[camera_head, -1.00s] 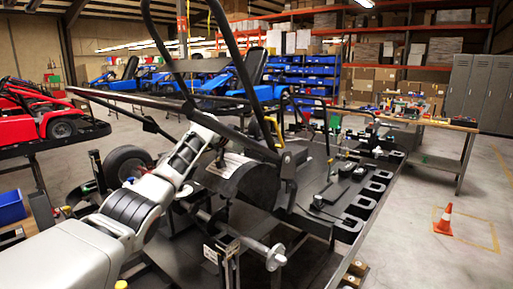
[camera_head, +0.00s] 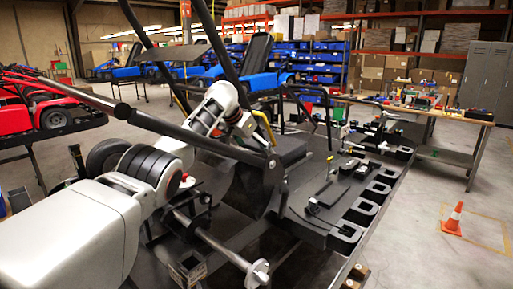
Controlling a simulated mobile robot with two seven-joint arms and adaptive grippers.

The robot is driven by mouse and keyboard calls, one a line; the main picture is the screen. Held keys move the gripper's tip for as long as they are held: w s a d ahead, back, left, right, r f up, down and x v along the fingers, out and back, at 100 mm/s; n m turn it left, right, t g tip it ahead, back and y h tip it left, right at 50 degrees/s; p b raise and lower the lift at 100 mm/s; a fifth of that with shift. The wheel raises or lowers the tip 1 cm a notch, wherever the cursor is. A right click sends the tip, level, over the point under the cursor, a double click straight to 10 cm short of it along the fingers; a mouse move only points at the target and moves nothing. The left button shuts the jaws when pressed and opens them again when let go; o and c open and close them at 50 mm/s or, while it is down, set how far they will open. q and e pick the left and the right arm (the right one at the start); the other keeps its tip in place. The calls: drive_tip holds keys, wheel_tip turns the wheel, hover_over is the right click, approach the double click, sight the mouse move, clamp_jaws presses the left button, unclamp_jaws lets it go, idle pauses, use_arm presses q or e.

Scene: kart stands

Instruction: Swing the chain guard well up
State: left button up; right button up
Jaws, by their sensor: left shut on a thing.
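The dark chain guard (camera_head: 257,188) is on the kart, above the rear axle (camera_head: 215,245). It stands tilted up, its broad dark face toward me. A long black bar crosses in front of its upper part. My left arm reaches in from the left, over the near side of the kart. My left gripper (camera_head: 247,131) is at the upper end of the guard, behind the black bar, and shut on it. Its fingertips are small and partly hidden, so the exact contact does not show. My right gripper is not in view.
Black frame bars rise around my left wrist. A wheel hub (camera_head: 257,272) ends the axle at the front. A black tray (camera_head: 345,238) with several compartments lies to the right. A workbench (camera_head: 440,113) and an orange cone (camera_head: 453,219) stand farther right, with clear floor between.

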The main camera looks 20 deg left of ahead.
use_arm(q)
drive_tip(key=shift+a+f, duration=0.1)
drive_tip(key=shift+f, duration=0.05)
drive_tip(key=o, duration=1.3)
drive_tip(key=shift+s, duration=0.1)
drive_tip(key=shift+s+r, duration=0.2)
drive_tip(key=shift+r, duration=0.3)
drive_tip(key=v, duration=1.1)
drive_tip(key=shift+a, duration=0.15)
